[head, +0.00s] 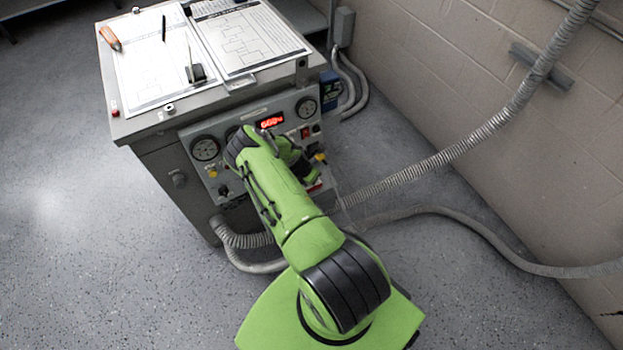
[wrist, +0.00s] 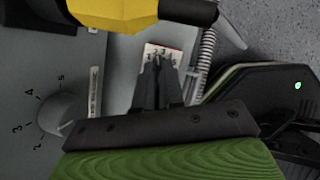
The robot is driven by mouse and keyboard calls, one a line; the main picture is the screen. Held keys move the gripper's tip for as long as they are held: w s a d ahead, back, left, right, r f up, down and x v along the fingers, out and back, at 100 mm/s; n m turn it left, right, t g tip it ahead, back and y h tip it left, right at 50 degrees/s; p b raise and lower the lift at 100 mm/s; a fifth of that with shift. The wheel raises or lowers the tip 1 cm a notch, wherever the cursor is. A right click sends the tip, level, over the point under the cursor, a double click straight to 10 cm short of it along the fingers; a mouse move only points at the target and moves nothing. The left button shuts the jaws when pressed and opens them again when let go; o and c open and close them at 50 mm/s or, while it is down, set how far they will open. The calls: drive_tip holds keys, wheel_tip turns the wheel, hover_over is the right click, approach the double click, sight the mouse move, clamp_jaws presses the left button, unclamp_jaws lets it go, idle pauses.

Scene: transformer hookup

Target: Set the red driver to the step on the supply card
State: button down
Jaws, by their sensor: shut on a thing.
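A small white scale plate with a red edge, which I take for the red driver (wrist: 150,48), shows in the wrist view with a row of small numbers. It also shows as a red and white patch low on the cabinet front in the head view (head: 315,186). My gripper (wrist: 159,62) has its dark fingers together at the lower edge of the scale. The small part between the tips is hidden, and I cannot read the setting. Printed sheets (head: 245,38) lie on the cabinet top. I cannot tell which is the supply card, and their text is too small to read.
The cabinet front panel carries a round gauge (head: 205,148) and a lit red display (head: 269,122). A numbered knob (wrist: 63,114) is left of my fingers. A yellow and black part (wrist: 115,12) hangs close above them. A ribbed conduit (head: 450,150) runs to the right.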

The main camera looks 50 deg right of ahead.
drive_tip(key=m+b, duration=0.1)
drive_tip(key=m+g+b, duration=0.1)
drive_tip(key=shift+w+f+m+b, duration=0.2)
drive_tip(key=shift+m+b, duration=0.1)
drive_tip(key=shift+b, duration=0.05)
drive_tip(key=shift+r+m+g+b, duration=0.1)
drive_tip(key=shift+m+g+b, duration=0.3)
drive_tip(key=shift+m+b, duration=0.4)
drive_tip(key=c, duration=1.2)
unclamp_jaws()
drive_tip(key=shift+d, duration=0.1)
drive_tip(key=shift+c, duration=0.2)
drive_tip(key=p+v, duration=0.5)
drive_tip(key=v, duration=1)
drive_tip(key=shift+r, duration=0.45)
